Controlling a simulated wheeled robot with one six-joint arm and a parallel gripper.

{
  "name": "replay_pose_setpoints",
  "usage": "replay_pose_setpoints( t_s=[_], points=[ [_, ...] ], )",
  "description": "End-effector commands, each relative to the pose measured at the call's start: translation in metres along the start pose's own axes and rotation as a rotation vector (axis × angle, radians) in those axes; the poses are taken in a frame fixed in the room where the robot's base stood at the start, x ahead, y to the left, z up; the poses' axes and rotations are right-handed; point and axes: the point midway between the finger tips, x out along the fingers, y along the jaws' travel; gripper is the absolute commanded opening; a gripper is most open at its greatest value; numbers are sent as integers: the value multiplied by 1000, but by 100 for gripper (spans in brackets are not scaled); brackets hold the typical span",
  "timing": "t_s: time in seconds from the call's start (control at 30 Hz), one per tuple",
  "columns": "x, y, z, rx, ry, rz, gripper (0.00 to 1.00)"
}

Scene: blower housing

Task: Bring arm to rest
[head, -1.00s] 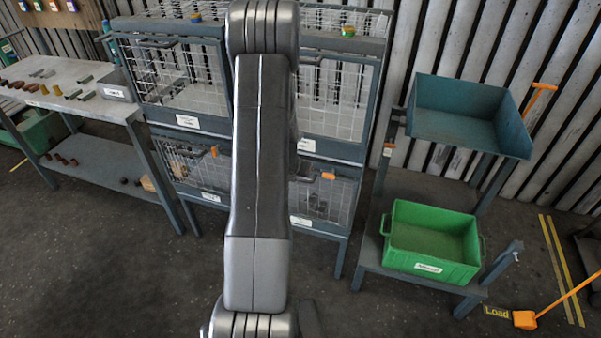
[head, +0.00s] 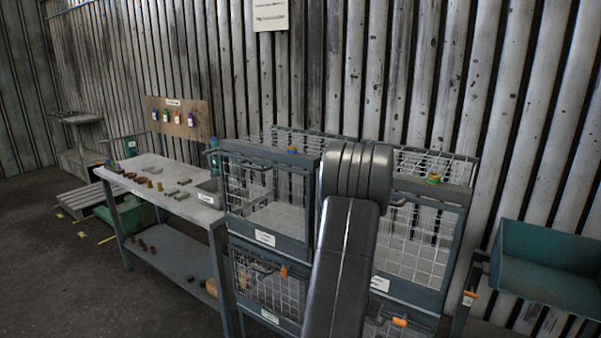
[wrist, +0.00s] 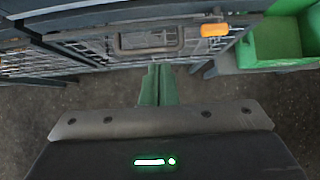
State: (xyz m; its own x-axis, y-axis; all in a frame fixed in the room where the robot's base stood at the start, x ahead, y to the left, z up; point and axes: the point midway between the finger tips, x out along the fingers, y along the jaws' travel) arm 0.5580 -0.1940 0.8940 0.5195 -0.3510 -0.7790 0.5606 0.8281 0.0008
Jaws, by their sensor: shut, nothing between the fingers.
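My gripper (wrist: 158,86) shows in the wrist view as two green fingers pressed together, with nothing between them. It points toward a wire cage door (wrist: 150,40) with a dark handle and an orange latch (wrist: 214,30). The fingertips appear close below the door's lower edge; I cannot tell the exact gap. In the head view my arm rises in front of the wire cages (head: 268,195), and my gripper is out of that view.
A work table (head: 165,190) with small parts stands left of the cages. A teal tray (head: 545,265) stands at the right. A green bin (wrist: 275,45) is at the upper right in the wrist view. The floor at left (head: 50,240) is mostly clear.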

Motion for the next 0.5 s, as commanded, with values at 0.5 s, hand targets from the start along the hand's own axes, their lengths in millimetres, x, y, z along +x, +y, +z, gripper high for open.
replay_pose_setpoints(
  t_s=[0.5],
  points=[
    [87,0,-1,-1,2,-1,0]
  ],
)
